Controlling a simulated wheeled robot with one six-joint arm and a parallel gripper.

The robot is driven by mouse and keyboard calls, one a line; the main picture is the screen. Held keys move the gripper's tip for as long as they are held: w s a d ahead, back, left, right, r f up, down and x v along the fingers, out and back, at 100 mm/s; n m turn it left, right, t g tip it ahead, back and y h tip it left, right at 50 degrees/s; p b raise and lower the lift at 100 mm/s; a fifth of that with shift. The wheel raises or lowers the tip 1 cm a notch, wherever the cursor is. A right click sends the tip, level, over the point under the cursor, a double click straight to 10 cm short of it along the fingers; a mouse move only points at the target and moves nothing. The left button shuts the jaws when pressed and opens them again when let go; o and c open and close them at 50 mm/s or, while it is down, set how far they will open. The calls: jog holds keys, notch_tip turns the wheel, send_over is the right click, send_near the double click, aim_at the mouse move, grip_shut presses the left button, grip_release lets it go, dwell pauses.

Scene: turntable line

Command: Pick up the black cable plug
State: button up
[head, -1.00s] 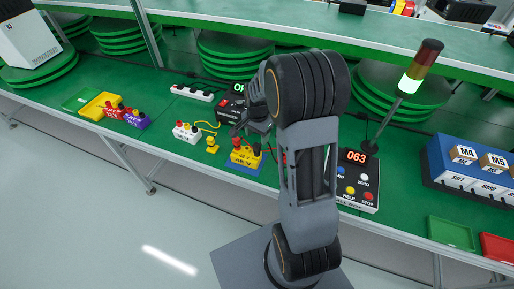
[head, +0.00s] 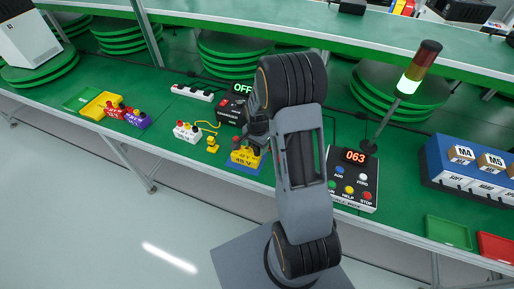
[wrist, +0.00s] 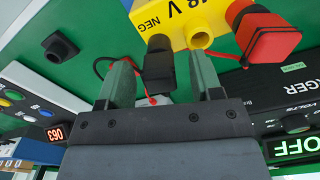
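The black cable plug (wrist: 158,64) stands at the NEG end of the yellow 18 V block (wrist: 180,14) in the wrist view. My gripper (wrist: 163,78) is open, with one finger on each side of the plug and visible gaps between. A red plug (wrist: 266,36) sits at the block's other end. In the head view the yellow block (head: 246,157) stands near the table's front edge, and my gripper (head: 258,137) is just above its right end, hiding the black plug there.
A black charger box with an OFF display (head: 243,88) stands behind the block. A call box (head: 353,180) reading 063 is to the right. A small yellow piece (head: 212,145) and a white block (head: 187,132) are to the left. A signal lamp (head: 417,68) stands further right.

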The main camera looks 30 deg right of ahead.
jog(key=c, duration=1)
jog(key=shift+o, duration=0.2)
jog(key=shift+r, duration=0.4)
notch_tip(320, 180, up, 2)
jog(key=shift+r+b, duration=0.2)
jog(key=shift+b, duration=0.3)
jog(key=s+a+r+b, duration=0.1)
jog(key=s+a+r, duration=0.2)
jog(key=s+r, duration=0.6)
jog(key=s, duration=0.4)
jog(key=shift+s+a+r, duration=0.25)
jog(key=shift+a+r, duration=0.1)
jog(key=shift+r, duration=0.05)
